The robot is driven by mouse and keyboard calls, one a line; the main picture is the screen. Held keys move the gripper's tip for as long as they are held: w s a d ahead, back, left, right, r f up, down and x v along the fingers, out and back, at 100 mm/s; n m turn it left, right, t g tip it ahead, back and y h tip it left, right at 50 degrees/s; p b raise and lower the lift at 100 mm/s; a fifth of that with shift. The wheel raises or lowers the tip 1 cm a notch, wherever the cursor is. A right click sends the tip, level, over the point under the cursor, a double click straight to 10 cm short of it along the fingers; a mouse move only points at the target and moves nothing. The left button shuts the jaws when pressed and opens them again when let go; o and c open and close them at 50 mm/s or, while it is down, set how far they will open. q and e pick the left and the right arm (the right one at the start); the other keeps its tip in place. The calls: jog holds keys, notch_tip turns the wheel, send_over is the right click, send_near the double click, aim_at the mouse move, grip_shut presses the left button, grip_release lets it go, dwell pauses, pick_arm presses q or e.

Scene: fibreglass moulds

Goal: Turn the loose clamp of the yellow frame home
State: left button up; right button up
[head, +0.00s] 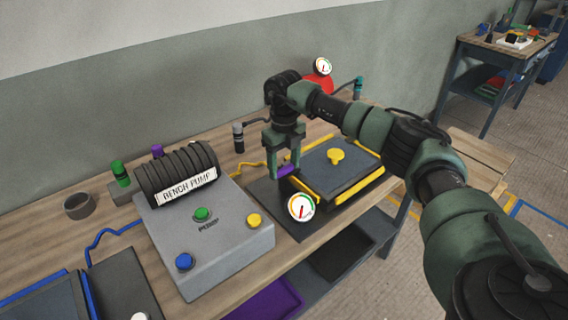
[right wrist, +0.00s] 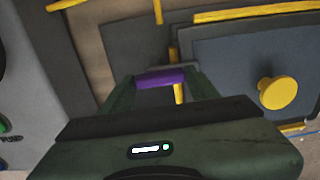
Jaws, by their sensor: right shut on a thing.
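The yellow frame (head: 372,184) lies around a dark grey panel with a yellow knob (head: 336,155) on the bench. It also shows in the right wrist view (right wrist: 255,12). My right gripper (head: 282,172) reaches down from above and is shut on this bar. The rest of the clamp is mostly hidden by the fingers and the dark plates. My left gripper is not in view.
A grey bench pump (head: 215,245) with coloured buttons stands left of the frame. A round gauge (head: 301,207) is close in front of my right gripper. A red part with another gauge (head: 322,67) stands behind. A blue-edged mould (head: 40,300) lies front left.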

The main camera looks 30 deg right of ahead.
jog(key=shift+w+d+r, duration=0.1)
jog(key=shift+w+r, duration=0.05)
jog(key=shift+r, duration=0.05)
dwell(0.3)
jog(key=o, duration=1.3)
jog(key=shift+o, duration=0.4)
jog(key=shift+f, duration=0.1)
notch_tip(320, 180, up, 8)
jog(key=shift+f+b, duration=0.1)
jog(key=shift+b, duration=0.6)
